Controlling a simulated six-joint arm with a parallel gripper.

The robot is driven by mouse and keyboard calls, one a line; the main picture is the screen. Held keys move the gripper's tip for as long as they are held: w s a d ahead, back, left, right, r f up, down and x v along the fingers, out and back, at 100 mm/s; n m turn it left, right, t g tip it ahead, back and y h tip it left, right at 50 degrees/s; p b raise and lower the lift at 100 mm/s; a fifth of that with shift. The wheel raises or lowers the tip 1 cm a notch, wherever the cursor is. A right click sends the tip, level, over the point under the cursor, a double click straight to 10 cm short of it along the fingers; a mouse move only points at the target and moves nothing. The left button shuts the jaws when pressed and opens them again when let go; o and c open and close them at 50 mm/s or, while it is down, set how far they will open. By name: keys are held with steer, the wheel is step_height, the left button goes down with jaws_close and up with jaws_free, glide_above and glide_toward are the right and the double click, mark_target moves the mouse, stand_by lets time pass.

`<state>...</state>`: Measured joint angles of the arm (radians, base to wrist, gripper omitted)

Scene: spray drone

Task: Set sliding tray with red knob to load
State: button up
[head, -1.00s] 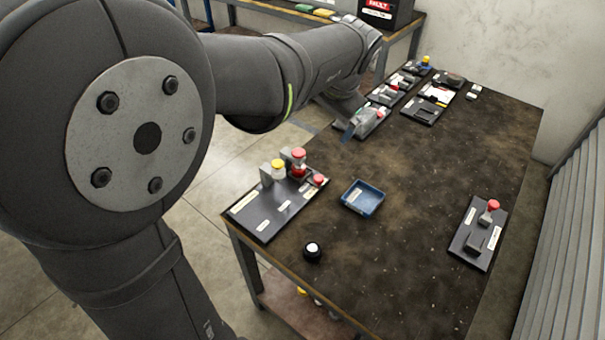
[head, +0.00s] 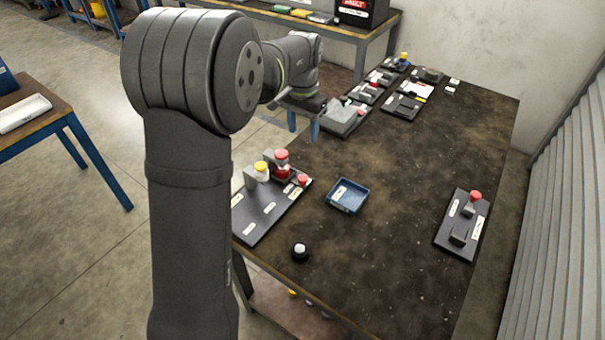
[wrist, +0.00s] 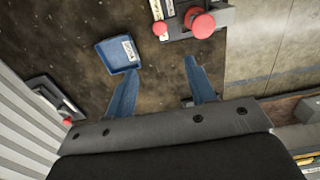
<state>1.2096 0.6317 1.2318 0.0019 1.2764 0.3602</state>
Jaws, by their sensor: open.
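A dark plate (head: 452,238) at the right of the bench carries a grey slider block with a red knob (head: 476,196) at its far end and labels too small to read. I take this as the sliding tray, but cannot be sure. It shows partly in the wrist view at the left edge, with its red knob (wrist: 68,122). My gripper (head: 303,126) is open and empty, with blue fingers pointing down, above the bench's left side and well apart from that plate. In the wrist view its fingers (wrist: 160,72) are spread with bare bench between them.
A board (head: 262,222) with yellow and red knobs stands at the bench's left edge. Several small fixtures (head: 400,107) line the far left. The right-middle bench is clear.

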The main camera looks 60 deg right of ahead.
mark_target(302, 178)
step_height(302, 178, down, 17)
steer(key=shift+f, duration=0.15)
stand_by(0.4)
steer(key=shift+a, duration=0.1)
jaws_close()
